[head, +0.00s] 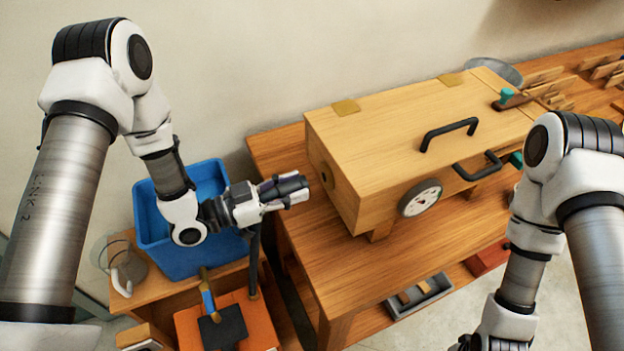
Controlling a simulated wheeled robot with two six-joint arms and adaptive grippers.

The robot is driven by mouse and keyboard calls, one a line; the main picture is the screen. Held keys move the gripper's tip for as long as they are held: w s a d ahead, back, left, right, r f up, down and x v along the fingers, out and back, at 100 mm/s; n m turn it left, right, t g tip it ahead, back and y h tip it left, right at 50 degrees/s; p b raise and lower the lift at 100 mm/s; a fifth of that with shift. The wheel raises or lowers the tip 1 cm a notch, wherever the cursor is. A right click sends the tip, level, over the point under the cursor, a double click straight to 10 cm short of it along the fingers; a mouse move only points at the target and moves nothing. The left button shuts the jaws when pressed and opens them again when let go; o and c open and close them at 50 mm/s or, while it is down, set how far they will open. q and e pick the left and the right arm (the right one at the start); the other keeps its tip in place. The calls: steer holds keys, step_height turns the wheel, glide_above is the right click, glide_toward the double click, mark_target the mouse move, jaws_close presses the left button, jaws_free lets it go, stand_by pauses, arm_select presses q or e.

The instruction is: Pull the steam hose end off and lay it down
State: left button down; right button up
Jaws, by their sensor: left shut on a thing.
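The wooden steam box (400,150) lies on the workbench, with a round dark port (327,180) in its left end. My left gripper (298,189) is in front of that end, pointing at the port, with a small gap seen between its fingertips and the box. It is shut on the hose end, which the fingers mostly hide. The dark steam hose (255,262) hangs below the gripper down to the orange steam unit (258,318). My right arm is at the right, and its gripper fingers are out of view at the bottom edge.
The bench top (400,258) is clear before the box. A grey tray (420,297) and a red box (490,256) sit on the lower shelf. Wooden forms (545,85) stand back right.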

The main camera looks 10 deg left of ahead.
arm_select(q)
steer(key=shift+v, duration=0.95)
